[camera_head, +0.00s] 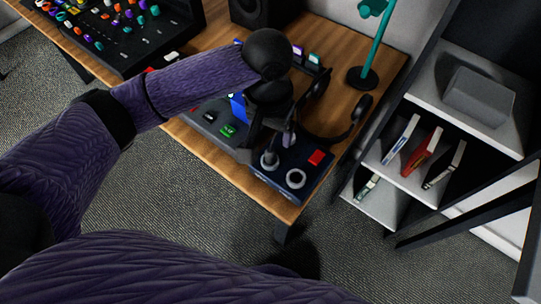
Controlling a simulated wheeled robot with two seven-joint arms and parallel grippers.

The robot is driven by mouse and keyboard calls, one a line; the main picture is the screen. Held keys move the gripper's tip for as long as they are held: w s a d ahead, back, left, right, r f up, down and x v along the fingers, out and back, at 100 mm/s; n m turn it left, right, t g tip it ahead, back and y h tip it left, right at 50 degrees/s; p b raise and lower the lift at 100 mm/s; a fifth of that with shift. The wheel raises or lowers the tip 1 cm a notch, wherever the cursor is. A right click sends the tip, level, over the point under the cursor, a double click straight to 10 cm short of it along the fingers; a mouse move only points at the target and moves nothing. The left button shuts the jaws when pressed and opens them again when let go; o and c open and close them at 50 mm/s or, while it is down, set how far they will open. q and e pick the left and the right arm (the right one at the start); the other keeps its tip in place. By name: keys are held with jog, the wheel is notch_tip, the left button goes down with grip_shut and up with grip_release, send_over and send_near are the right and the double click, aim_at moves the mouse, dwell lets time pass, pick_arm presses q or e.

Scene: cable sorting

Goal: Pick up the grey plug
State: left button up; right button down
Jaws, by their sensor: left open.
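My left arm comes in from the left over the wooden table, and its black gripper (276,138) points down over the near right part. By its fingers is a small greyish piece (288,139); I cannot tell whether it is the grey plug or part of the gripper. The gripper is open. No grey plug shows clearly. My right gripper is out of view.
A dark panel with coloured knobs (112,22) stands at the upper left. A black speaker (262,12) and a teal lamp stand (375,45) are at the back. Black headphones (350,122) lie near the right edge. A grey shelf (430,185) with books stands right of the table.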

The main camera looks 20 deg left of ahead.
aim_at(270, 152)
pick_arm(q)
jog(key=shift+w+a+r+n, duration=0.3)
jog(key=shift+a, duration=0.2)
jog(key=f+b, duration=0.2)
jog(key=f, duration=0.1)
jog(key=f+b, duration=0.2)
jog(key=f, duration=0.1)
jog(key=f+b, duration=0.2)
jog(key=f, duration=0.2)
jog(key=shift+w+d, duration=0.15)
jog(key=shift+d, duration=0.1)
jog(key=shift+r, duration=0.15)
jog(key=c, duration=0.9)
grip_shut()
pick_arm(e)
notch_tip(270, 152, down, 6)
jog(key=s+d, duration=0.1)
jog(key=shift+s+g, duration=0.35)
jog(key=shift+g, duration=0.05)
